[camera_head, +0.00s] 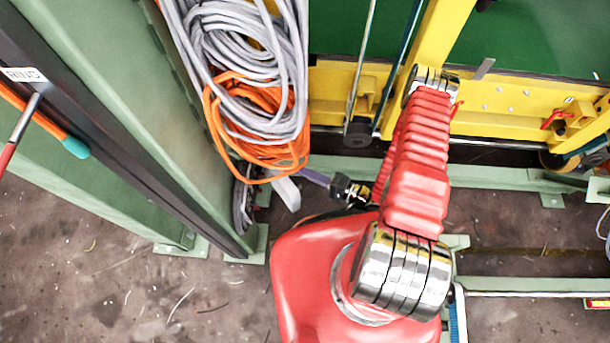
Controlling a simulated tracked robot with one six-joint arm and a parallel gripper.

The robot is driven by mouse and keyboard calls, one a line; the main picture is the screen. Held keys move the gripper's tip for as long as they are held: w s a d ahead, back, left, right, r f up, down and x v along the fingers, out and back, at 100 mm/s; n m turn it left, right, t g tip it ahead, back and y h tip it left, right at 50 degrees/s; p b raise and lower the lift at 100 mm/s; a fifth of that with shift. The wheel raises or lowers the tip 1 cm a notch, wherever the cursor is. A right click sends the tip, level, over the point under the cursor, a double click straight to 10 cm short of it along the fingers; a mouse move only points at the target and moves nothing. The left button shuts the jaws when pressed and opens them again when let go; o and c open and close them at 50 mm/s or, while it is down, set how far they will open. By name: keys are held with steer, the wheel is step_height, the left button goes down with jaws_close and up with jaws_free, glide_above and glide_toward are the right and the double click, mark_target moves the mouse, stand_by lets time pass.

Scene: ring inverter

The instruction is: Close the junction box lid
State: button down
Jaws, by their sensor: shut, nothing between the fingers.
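I cannot make out a junction box or its lid in the head view. My red arm with its polished metal joints reaches up and away through the middle of the picture.
Grey (245,60) and orange (255,125) cable coils hang at the upper left beside a green post (180,120). A low green beam (500,178) runs below the yellow frame. Bare littered floor (130,290) lies at the lower left.

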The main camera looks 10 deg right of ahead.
steer(key=shift+r, duration=0.4)
steer(key=c, duration=2.3)
jaws_free()
steer(key=shift+r, duration=0.15)
steer(key=shift+o, duration=0.9)
steer(key=shift+w+r, duration=0.15)
steer(key=shift+r, duration=0.15)
steer(key=shift+o, duration=0.9)
step_height(320, 180, up, 13)
steer(key=w+a+n+g+y, duration=0.1)
steer(key=a+n+g+y, duration=0.1)
steer(key=n+g, duration=0.2)
steer(key=g, duration=0.3)
steer(key=shift+w+n+y, duration=0.3)
steer(key=shift+w+y, duration=0.05)
steer(key=shift+y, duration=0.05)
steer(key=s+d+r+h, duration=0.2)
steer(key=s+r+h, duration=0.2)
steer(key=r, duration=0.7)
steer(key=s+d+r+n+t+h, duration=0.1)
steer(key=s+d+r+h, duration=0.2)
steer(key=r+h, duration=0.4)
steer(key=s+d+r+n+h, duration=0.1)
steer(key=s+d+r+h, duration=0.2)
steer(key=r, duration=1.3)
steer(key=s+h, duration=0.2)
steer(key=shift+d+r+t+h, duration=0.25)
steer(key=shift+r+t+h, duration=0.05)
steer(key=shift+h, duration=0.1)
